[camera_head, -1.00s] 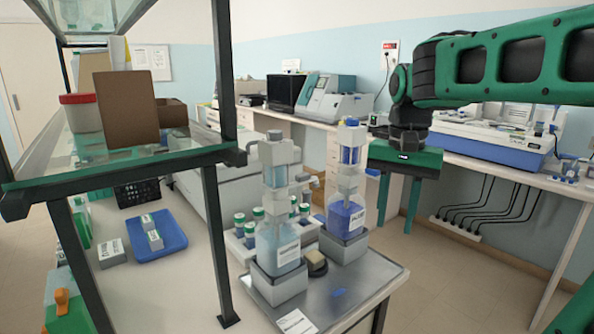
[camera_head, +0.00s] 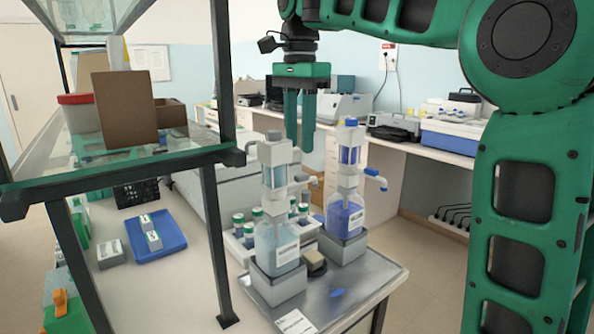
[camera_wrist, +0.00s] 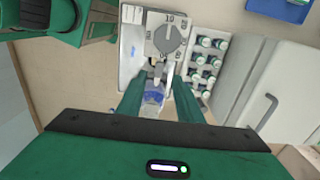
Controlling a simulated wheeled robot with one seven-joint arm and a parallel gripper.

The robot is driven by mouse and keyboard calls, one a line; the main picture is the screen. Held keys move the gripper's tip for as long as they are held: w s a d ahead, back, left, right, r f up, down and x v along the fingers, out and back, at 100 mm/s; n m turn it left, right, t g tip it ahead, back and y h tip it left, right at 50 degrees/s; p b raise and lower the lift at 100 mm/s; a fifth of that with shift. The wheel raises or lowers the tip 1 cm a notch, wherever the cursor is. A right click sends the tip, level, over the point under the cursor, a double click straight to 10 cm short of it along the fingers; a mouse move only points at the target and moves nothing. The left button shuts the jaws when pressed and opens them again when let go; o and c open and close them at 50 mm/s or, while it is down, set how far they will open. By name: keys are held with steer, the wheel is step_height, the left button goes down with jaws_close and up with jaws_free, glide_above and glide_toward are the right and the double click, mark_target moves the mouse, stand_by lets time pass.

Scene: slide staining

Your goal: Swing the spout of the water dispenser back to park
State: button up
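Two bottle dispensers stand on a metal tray (camera_head: 370,281). The left one (camera_head: 278,249), with pale, clear liquid, looks like the water dispenser; its label is too small to read. Its short spout (camera_head: 303,180) points right, toward the other dispenser. The right dispenser (camera_head: 345,216) holds dark blue liquid and has a blue-tipped spout. My gripper (camera_head: 299,146) points down above and behind the pale dispenser, empty. In the wrist view its fingers (camera_wrist: 158,108) are apart, with a grey numbered dial top (camera_wrist: 168,38) beyond them. Contact with the spout cannot be told.
A shelf frame (camera_head: 212,215) rises at left, near a blue tray (camera_head: 157,242).

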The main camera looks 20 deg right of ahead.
mark_target(300, 175)
step_height(300, 175, down, 8)
steer(key=shift+r, duration=0.25)
steer(key=shift+d, duration=0.1)
jaws_close()
